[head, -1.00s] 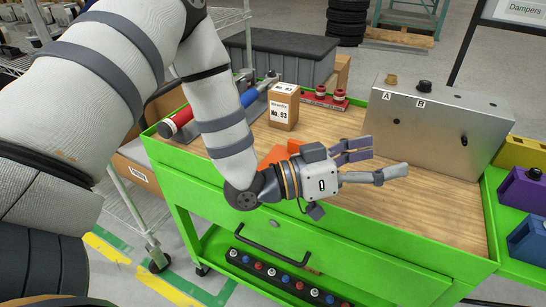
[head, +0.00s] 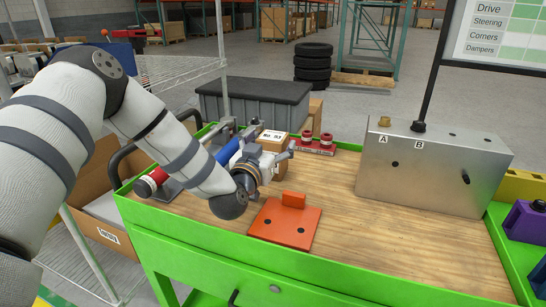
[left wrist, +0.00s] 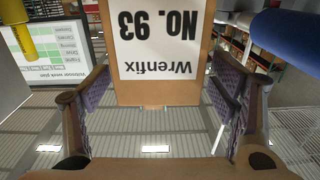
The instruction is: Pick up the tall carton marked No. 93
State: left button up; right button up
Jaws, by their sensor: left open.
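The tall carton marked No. 93 (head: 273,136) is a brown box standing on the wooden top of the green cart, partly hidden by my left gripper (head: 268,146). In the left wrist view its white label (left wrist: 160,38) appears upside down, reading Wrenfix and NO. 93. My left gripper is open, and in that view its two fingers (left wrist: 158,88) stand to either side of the carton, with gaps visible. Whether the fingertips reach past its front face is unclear. My right gripper is not in view.
An orange plate (head: 284,225) lies in front; a grey metal box (head: 432,168) stands right. Bare wood lies between.

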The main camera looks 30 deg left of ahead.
pick_arm(q)
jog(key=shift+x, duration=0.95)
jog(key=c, duration=1.6)
